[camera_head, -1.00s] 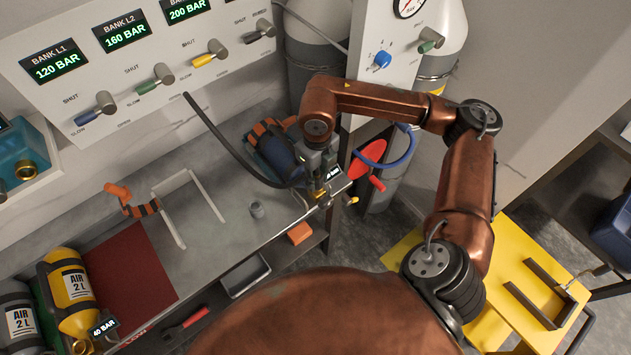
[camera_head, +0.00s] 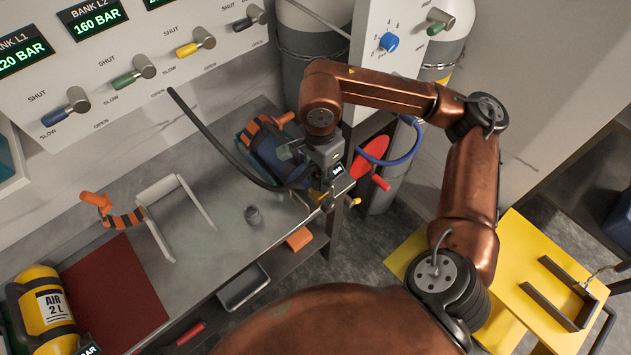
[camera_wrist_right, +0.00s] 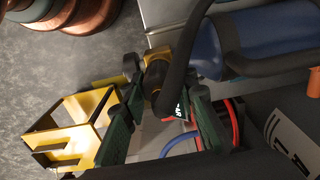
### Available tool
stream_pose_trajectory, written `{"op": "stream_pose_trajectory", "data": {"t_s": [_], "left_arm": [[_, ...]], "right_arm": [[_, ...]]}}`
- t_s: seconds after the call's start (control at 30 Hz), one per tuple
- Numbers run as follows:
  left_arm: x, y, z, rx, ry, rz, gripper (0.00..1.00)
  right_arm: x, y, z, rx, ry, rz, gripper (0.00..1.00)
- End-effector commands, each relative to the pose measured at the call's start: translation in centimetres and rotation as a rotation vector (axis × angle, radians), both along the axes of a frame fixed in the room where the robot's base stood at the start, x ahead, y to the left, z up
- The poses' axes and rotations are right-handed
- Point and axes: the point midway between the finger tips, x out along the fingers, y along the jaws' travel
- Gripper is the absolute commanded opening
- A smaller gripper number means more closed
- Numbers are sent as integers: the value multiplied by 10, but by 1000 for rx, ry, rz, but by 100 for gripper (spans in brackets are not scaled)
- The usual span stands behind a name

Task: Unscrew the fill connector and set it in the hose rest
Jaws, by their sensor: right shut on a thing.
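My right gripper (camera_head: 322,190) is at the valve end of the blue cylinder (camera_head: 275,158) lying in an orange-strapped cradle on the bench. In the right wrist view, its dark green fingers (camera_wrist_right: 160,92) are shut on the fill connector (camera_wrist_right: 155,72), a brass and black fitting. The black hose (camera_head: 213,137) runs to it. I cannot tell whether the connector is still threaded on the valve; the gripper hides the joint in the head view. My left gripper is not in view.
An empty pale bracket (camera_head: 155,236) and an orange-handled strap (camera_head: 125,216) are on the bench at left. A yellow cylinder (camera_head: 40,308) lies by a dark red mat (camera_head: 112,290). A valve panel (camera_head: 165,105) stands behind.

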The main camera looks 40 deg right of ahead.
Motion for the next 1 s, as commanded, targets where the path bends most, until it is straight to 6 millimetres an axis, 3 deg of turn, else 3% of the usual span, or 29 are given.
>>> {"op": "stream_pose_trajectory", "data": {"t_s": [0.3,0.57,1.0], "left_arm": [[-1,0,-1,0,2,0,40],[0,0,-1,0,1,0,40],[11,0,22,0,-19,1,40]], "right_arm": [[0,0,1,1,-1,40,45],[0,0,1,1,0,24,45],[0,0,3,1,-1,-572,45]]}}
